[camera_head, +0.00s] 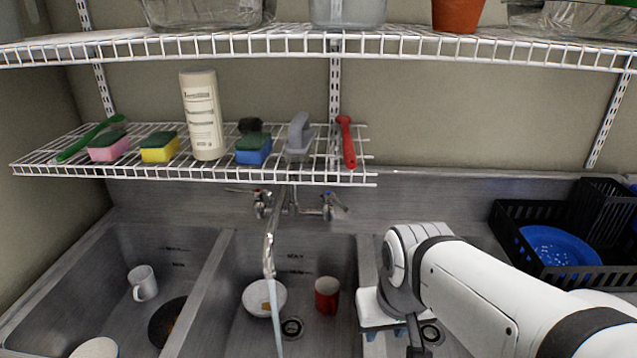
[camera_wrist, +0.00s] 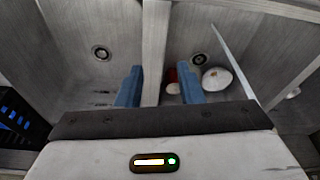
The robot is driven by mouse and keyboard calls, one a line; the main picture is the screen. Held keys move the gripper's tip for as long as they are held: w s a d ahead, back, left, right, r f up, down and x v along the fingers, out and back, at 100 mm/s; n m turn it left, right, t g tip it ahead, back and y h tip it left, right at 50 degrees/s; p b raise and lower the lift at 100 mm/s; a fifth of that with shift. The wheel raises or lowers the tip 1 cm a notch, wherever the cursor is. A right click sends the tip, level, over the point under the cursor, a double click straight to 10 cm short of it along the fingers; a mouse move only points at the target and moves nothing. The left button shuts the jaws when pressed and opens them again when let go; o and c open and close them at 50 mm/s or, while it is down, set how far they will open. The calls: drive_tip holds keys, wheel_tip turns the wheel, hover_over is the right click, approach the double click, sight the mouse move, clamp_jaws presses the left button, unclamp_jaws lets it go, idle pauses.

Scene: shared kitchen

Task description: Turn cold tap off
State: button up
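The wall tap (camera_head: 283,199) is above the middle basin, with its spout (camera_head: 268,250) hanging over it. A stream of water (camera_head: 275,310) runs from the spout; it also shows as a pale slanted line in the wrist view (camera_wrist: 235,58). The cold handle (camera_head: 331,207), with a blue mark, is on the right. The hot handle (camera_head: 262,203), with a red mark, is on the left. My gripper (camera_head: 393,328) is below and right of the cold handle, apart from it. In the wrist view its two blue fingers (camera_wrist: 161,72) are apart with nothing held.
A wire shelf (camera_head: 180,172) with sponges, a bottle and brushes hangs above the tap. The middle basin holds a bowl (camera_head: 264,297) and a red mug (camera_head: 327,295). A white mug (camera_head: 143,283) stands in the left basin. A black dish rack (camera_head: 515,222) is at right.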

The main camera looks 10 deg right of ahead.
drive_tip(key=shift+a, duration=0.15)
drive_tip(key=n+t+y+b, duration=0.2)
drive_tip(key=t+y, duration=0.4)
drive_tip(key=t, duration=0.8)
approach(331, 196)
drive_tip(key=p+x, duration=0.1)
drive_tip(key=x, duration=0.5)
drive_tip(key=shift+w+f, duration=0.2)
drive_tip(key=shift+w, duration=0.25)
drive_tip(key=shift+c, duration=0.4)
clamp_jaws()
